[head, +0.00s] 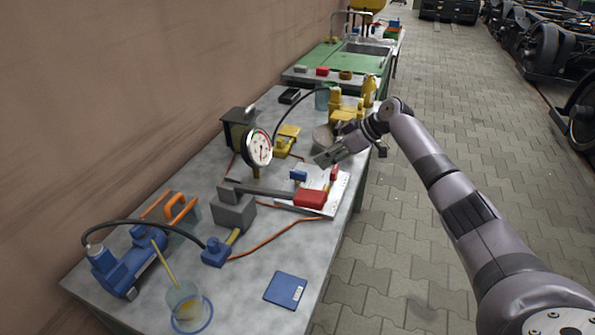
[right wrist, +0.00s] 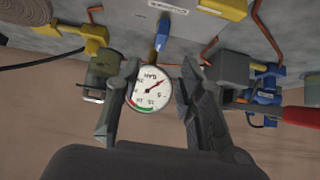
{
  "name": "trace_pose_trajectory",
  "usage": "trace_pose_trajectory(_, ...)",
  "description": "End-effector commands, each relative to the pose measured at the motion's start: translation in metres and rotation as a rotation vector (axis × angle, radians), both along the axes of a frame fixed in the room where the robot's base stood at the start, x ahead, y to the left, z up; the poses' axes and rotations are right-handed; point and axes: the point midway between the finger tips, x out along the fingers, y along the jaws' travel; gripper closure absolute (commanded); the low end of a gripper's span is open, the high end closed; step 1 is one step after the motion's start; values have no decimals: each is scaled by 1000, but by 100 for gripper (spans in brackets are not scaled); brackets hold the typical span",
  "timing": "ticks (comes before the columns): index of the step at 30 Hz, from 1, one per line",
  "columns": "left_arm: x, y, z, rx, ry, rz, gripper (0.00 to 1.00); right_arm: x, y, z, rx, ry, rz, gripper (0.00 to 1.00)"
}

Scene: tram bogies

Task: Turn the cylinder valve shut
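A white plate (head: 338,192) on the bench carries a small blue handle (head: 298,175), a small red part (head: 334,173) and a red block (head: 309,198). I cannot tell for sure which of these is the cylinder valve. A round pressure gauge (head: 258,147) stands left of the plate. My right gripper (head: 320,158) is above the plate's far end, apart from the handles. In the right wrist view its fingers (right wrist: 159,63) are spread with nothing held; the gauge (right wrist: 150,88) shows between them and the blue handle (right wrist: 164,30) just beyond the tips. My left gripper is not in view.
A grey block (head: 234,210), a blue pump (head: 125,265), a beaker (head: 185,302) and a blue booklet (head: 285,290) lie on the near bench (head: 250,270). Yellow fittings (head: 345,107) stand at the far end. Copper pipes and a black hose cross the bench. A wall borders its left.

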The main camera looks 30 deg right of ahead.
Motion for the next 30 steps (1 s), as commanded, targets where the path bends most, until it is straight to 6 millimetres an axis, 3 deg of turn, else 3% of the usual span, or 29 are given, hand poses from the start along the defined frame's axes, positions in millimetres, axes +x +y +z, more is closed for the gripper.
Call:
trace_pose_trajectory(6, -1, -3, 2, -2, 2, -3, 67, 27, 25, -34, 4, 1, 1, 65)
trace_pose_trajectory(15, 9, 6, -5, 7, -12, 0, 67, 53, 48, -71, 2, 1, -1, 65)
trace_pose_trajectory(30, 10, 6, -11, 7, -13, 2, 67, 65, 58, -85, -1, 0, 1, 65)
